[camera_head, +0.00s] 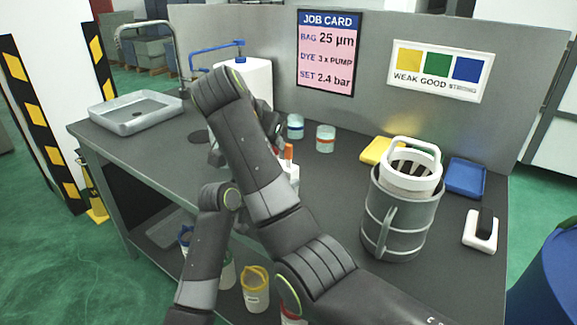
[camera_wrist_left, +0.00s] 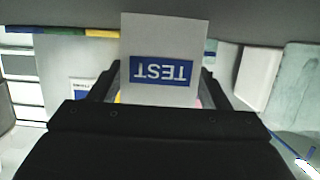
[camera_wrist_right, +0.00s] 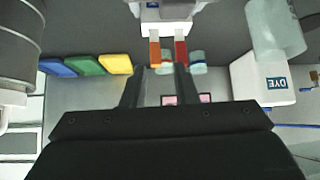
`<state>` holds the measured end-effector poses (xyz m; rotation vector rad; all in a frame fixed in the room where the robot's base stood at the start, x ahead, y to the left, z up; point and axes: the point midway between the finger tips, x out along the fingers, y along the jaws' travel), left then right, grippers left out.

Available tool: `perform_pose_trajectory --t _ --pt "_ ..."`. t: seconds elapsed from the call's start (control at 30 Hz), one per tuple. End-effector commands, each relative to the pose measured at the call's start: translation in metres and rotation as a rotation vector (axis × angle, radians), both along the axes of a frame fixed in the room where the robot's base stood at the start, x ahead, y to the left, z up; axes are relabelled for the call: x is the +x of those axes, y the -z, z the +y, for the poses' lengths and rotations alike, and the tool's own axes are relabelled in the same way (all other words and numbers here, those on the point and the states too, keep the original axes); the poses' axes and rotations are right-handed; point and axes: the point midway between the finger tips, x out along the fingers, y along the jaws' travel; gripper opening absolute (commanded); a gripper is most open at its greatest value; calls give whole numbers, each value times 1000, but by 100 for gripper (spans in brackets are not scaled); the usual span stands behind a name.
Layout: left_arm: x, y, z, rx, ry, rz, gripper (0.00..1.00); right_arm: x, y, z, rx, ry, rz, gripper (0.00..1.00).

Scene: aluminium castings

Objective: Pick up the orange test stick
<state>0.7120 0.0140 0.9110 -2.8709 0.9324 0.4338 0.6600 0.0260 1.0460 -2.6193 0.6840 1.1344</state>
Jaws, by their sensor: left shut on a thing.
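The orange test stick (camera_wrist_right: 155,50) stands beside a red stick (camera_wrist_right: 181,52) in a white holder (camera_wrist_right: 165,28) at the top of the right wrist view. In the head view the orange stick (camera_head: 289,152) shows just right of my dark arm. My right gripper (camera_wrist_right: 160,70) is open. The orange stick appears in line with the gap between its fingers, and the red stick overlaps the right fingertip. My left gripper (camera_wrist_left: 158,88) is shut on the white holder, whose blue TEST label (camera_wrist_left: 160,72) faces the left wrist camera. Both grippers are mostly hidden in the head view.
Two jars (camera_head: 295,127) (camera_head: 326,138) stand behind the sticks. A white DYE container (camera_wrist_right: 265,85) is close by. A grey bucket (camera_head: 402,215) with a white basket (camera_head: 411,168) stands right. Yellow (camera_head: 377,150) and blue (camera_head: 466,178) trays lie behind it. A sink (camera_head: 137,110) is left.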

Motion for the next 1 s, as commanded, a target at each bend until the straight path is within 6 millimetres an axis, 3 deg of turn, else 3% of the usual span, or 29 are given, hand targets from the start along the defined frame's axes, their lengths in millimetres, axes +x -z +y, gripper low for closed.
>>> perform_pose_trajectory --t 0.27,0.53,1.0 --pt "0 1 0 1 0 1 48 2 -5 3 -24 115 -24 26" --pt "0 0 0 1 0 1 48 27 28 -17 -24 119 -22 26" --pt "0 0 0 1 0 1 48 58 61 -43 -24 117 -23 26"
